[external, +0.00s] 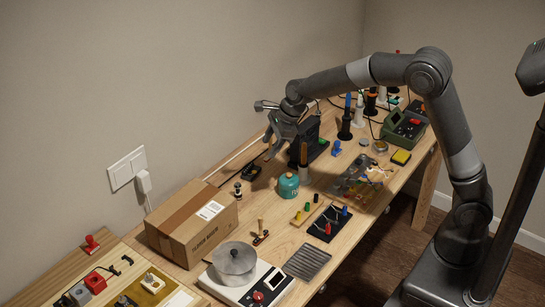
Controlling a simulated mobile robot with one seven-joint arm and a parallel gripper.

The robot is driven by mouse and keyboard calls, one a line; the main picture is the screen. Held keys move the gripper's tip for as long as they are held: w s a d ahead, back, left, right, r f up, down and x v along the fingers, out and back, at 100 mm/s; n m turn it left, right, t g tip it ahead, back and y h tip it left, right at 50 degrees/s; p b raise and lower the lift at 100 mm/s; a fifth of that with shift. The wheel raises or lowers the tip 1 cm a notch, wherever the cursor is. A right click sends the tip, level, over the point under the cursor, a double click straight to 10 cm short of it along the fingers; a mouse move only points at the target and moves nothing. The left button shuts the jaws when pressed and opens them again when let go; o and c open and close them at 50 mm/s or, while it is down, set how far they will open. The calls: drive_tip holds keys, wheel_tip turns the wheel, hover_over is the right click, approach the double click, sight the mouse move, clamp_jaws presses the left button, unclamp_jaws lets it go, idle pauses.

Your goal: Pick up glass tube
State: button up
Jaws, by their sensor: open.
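My gripper (271,148) is over the back half of the workbench (185,183), near the wall, with its fingers pointing down and left. It is open and nothing shows between the fingers. A small black item (251,170) lies on the bench below the gripper. The gap between the fingers and the bench is hard to judge.
A teal canister (288,186), a cardboard box (193,222) and a metal pot (235,260) on a scale stand nearer the camera. A dark device (312,140), a clear tray (361,181) and a green case (404,126) crowd the right side. Bare wood shows beside the box.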

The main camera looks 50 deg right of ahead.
sight(236, 189)
drive_tip(key=w+a+f+m, duration=0.1)
drive_tip(key=w+f+m, duration=0.1)
drive_tip(key=f, duration=0.3)
drive_tip(key=w+a+f+m, duration=0.2)
drive_tip(key=w+f, duration=0.1)
drive_tip(key=f, duration=0.2)
drive_tip(key=w+a+f+m, duration=0.1)
drive_tip(key=w+f+m, duration=0.1)
drive_tip(key=w+f, duration=0.1)
drive_tip(key=shift+w+a+f+h, duration=0.15)
drive_tip(key=shift+a+f, duration=0.05)
drive_tip(key=shift+f, duration=0.25)
drive_tip(key=shift+w+a+f+h, duration=0.1)
drive_tip(key=shift+a+f+h, duration=0.05)
drive_tip(key=shift+f, duration=0.3)
drive_tip(key=shift+s+x, duration=0.2)
drive_tip(key=shift+x, duration=2.75)
drive_tip(key=shift+c, duration=0.2)
drive_tip(key=c, duration=0.8)
drive_tip(key=shift+a+r, duration=0.1)
